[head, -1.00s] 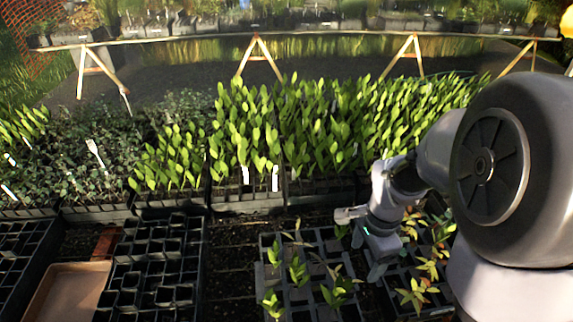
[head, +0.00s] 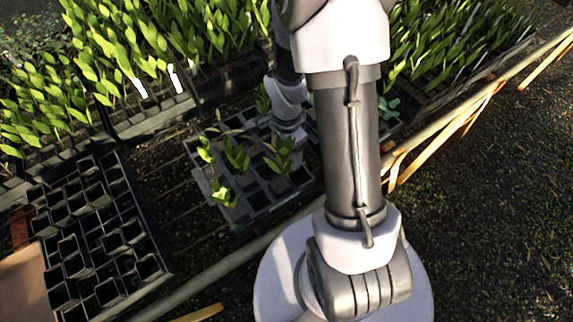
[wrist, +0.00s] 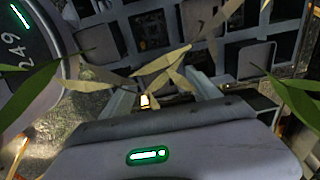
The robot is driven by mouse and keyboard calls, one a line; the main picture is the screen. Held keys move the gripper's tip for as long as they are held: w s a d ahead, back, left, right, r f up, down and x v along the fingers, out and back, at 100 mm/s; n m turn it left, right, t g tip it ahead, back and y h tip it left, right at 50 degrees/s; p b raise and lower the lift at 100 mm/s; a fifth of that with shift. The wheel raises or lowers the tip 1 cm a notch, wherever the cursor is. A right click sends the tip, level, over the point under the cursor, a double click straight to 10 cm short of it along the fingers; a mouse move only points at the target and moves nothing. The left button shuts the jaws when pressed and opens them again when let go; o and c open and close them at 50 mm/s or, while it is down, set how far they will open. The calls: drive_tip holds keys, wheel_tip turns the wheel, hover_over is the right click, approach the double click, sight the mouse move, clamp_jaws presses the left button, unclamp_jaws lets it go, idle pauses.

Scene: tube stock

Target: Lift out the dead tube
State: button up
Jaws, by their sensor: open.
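A withered tan plant (wrist: 165,72) with dry, narrow leaves spreads across the middle of the wrist view. Its tube is hidden beneath the leaves. My gripper (wrist: 158,84) is open, with a finger on either side of the plant's middle. I cannot tell whether they touch it. The black-grey cell tray (wrist: 112,22) lies beyond, with square cells. In the head view the same kind of tray (head: 255,203) holds several green seedlings (head: 237,155) at its front and left. My gripper's fingertips are hidden there behind my arm and the leaves.
Green leaves (wrist: 290,100) crowd the right side of the wrist view. In the head view, a black tray of empty pots (head: 100,235) stands at left, and dense seedling trays (head: 150,118) stand behind. A wooden rail (head: 480,95) runs at right, beside dark open ground (head: 490,190).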

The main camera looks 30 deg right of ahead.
drive_tip(key=shift+f, duration=0.7)
drive_tip(key=shift+r, duration=0.15)
drive_tip(key=shift+c, duration=0.2)
clamp_jaws()
